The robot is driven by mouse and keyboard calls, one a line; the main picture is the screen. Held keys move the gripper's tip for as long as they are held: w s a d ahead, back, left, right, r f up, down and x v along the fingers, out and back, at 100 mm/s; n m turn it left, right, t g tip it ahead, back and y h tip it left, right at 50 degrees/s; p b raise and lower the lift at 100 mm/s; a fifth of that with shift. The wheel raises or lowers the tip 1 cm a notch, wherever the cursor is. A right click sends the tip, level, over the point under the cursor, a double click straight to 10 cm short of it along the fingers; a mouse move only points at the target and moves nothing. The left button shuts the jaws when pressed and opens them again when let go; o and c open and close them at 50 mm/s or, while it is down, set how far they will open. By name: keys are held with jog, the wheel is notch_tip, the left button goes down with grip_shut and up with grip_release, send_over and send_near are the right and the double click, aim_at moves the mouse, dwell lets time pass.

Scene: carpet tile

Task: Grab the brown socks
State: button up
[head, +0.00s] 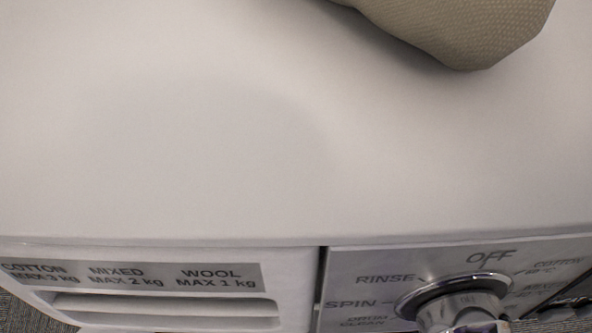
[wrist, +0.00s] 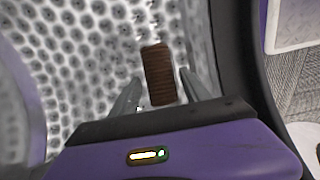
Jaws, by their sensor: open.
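The brown socks (wrist: 157,73) show in the wrist view as one small ribbed brown bundle inside a perforated metal drum. My gripper (wrist: 161,78) is open, with one grey finger to the left of the socks and one to the right. The socks appear between the fingers in the picture, with gaps on both sides. I cannot tell how far they are beyond the fingertips. The socks and my gripper's fingers are not visible in the head view.
The drum wall (wrist: 85,45) curves closely around my gripper. A dark door rim (wrist: 238,50) runs along the right. The head view shows the white washing machine top (head: 200,150), a beige textured object (head: 460,25) on it, and the front dial (head: 460,305).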

jog(key=shift+f, duration=0.8)
jog(key=shift+c, duration=0.2)
jog(key=c, duration=1.1)
jog(key=shift+c, duration=0.2)
jog(key=shift+d+r, duration=0.1)
jog(key=shift+r, duration=0.05)
